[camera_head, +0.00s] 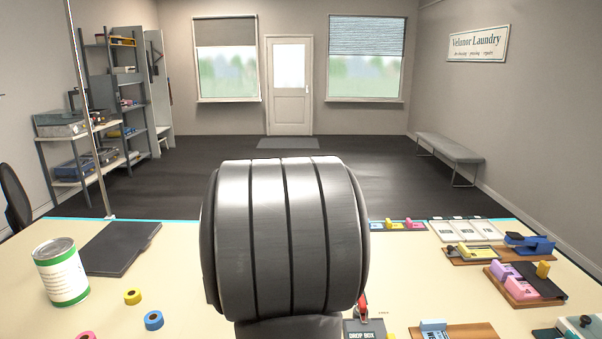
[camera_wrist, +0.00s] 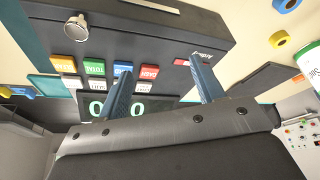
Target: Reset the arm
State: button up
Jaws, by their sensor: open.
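My gripper (camera_wrist: 161,64) shows in the wrist view with its two blue fingers spread wide apart. Nothing is held between them. Beyond the fingers is a dark box (camera_wrist: 150,35) with a round metal knob (camera_wrist: 76,27), a row of coloured tags and a dark display with green digits. I cannot tell whether the fingertips touch anything there. In the head view a large grey ribbed part of my own arm fills the middle and hides the gripper and the centre of the table.
On the table (camera_head: 200,270) a white-green can (camera_head: 61,271), a dark flat panel (camera_head: 118,248) and tape rolls (camera_head: 153,320) lie left. Wooden boards with staplers (camera_head: 530,243) and coloured blocks (camera_head: 510,282) crowd the right. A thin upright pole (camera_head: 90,120) rises at the far left edge.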

jog(key=d+m+h, duration=0.2)
jog(key=d+m, duration=0.4)
jog(key=d, duration=1.7)
jog(key=shift+w+m, duration=0.25)
jog(key=shift+m, duration=0.15)
jog(key=shift+a, duration=0.1)
jog(key=a+n, duration=0.2)
jog(key=a, duration=0.4)
jog(key=a+n+y, duration=0.1)
jog(key=a+n, duration=0.1)
jog(key=a, duration=0.5)
jog(key=a+n, duration=0.1)
jog(key=a, duration=0.5)
jog(key=shift+w+a+n+y, duration=0.1)
jog(key=shift+a+n+y, duration=0.1)
jog(key=shift+n+y, duration=0.2)
jog(key=shift+a, duration=0.85)
